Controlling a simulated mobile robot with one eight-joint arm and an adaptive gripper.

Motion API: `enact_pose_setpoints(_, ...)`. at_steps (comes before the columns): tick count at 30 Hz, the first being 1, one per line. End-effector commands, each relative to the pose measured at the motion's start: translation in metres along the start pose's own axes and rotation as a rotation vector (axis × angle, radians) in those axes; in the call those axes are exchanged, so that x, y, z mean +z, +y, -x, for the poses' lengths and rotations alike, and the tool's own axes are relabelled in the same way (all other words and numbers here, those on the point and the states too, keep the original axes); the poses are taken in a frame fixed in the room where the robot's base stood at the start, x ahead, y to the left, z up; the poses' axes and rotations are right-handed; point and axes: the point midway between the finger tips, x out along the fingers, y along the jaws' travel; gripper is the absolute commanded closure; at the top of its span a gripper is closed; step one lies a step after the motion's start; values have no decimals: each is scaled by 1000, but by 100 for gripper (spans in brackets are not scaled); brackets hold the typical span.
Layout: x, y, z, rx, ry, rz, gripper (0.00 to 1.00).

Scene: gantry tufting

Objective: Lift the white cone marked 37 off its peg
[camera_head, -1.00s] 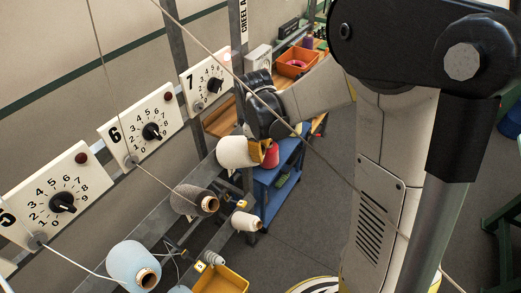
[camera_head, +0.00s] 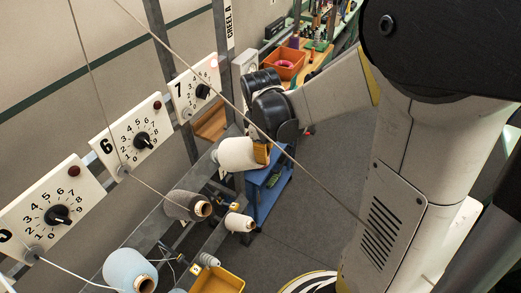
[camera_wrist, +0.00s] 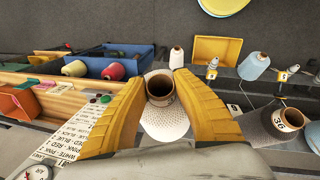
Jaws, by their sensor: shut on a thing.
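The white cone (camera_head: 237,154) is at the upper end of the creel row, below dial plate 7. My gripper (camera_head: 262,153) is shut on its narrow end. In the wrist view, the two yellow fingers (camera_wrist: 160,82) close on either side of the brown tube end, with the white yarn body (camera_wrist: 166,124) below. I cannot read a number on this tube.
Dial plates 6 (camera_head: 134,134) and 7 (camera_head: 197,87) stand behind the creel rail. A light blue cone (camera_head: 128,270), a small white cone (camera_head: 239,222) and a yellow bin (camera_head: 217,281) are nearby. A blue cart (camera_head: 266,192) stands beyond. Thin yarn strands cross the view.

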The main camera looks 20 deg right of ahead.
Motion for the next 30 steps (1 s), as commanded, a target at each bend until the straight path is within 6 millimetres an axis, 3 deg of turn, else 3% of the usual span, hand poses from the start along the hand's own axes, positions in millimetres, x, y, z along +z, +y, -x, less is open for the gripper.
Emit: enact_pose_setpoints(30, 53, -4, 40, 0, 0, -2, 100)
